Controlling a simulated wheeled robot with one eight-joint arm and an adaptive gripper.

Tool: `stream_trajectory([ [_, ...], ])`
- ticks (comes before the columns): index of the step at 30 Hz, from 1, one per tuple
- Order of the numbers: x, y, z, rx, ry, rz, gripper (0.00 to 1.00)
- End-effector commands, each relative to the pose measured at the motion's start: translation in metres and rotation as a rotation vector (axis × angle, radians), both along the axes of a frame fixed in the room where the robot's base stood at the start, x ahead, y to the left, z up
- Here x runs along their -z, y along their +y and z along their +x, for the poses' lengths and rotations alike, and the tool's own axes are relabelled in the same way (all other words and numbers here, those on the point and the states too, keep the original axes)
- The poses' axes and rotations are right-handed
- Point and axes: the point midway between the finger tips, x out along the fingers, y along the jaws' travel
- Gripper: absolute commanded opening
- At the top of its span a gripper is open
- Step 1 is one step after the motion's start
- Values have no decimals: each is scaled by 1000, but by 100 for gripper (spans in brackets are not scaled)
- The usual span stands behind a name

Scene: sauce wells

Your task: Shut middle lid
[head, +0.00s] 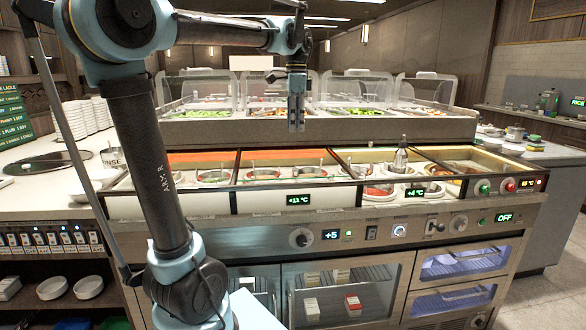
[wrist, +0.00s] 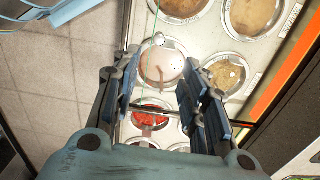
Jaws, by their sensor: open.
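My gripper (head: 296,127) hangs pointing down above the back of the sauce counter, empty. In the wrist view its two fingers (wrist: 160,95) stand apart over the wells. A pale pink sauce well (wrist: 160,68) lies beneath and between them, with a ladle handle's round end at its rim. A red sauce well (wrist: 152,117) lies nearer the palm, partly hidden by the fingers. In the head view the counter has several dark-framed sections; the middle one (head: 290,158) shows round wells and handles. I cannot clearly make out the middle lid or its position.
Clear guards (head: 345,90) stand over food trays behind the wells. A dark bottle (head: 400,158) stands upright in the right section. Stacked white plates (head: 85,117) and a metal pot (head: 112,157) are at left. Brown sauce wells (wrist: 255,15) lie at the top of the wrist view.

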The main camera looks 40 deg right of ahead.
Motion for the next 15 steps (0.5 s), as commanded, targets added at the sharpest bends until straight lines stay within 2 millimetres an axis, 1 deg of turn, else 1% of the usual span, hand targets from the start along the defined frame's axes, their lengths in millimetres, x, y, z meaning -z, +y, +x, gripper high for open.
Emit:
stream_trajectory([
  [3, -6, 0, 0, -212, 0, 0, 40],
  [9, -13, 0, 0, -557, 0, 1, 40],
  [12, -16, 0, 0, -683, 0, 1, 40],
  [15, -18, 0, 0, -763, 0, 1, 40],
])
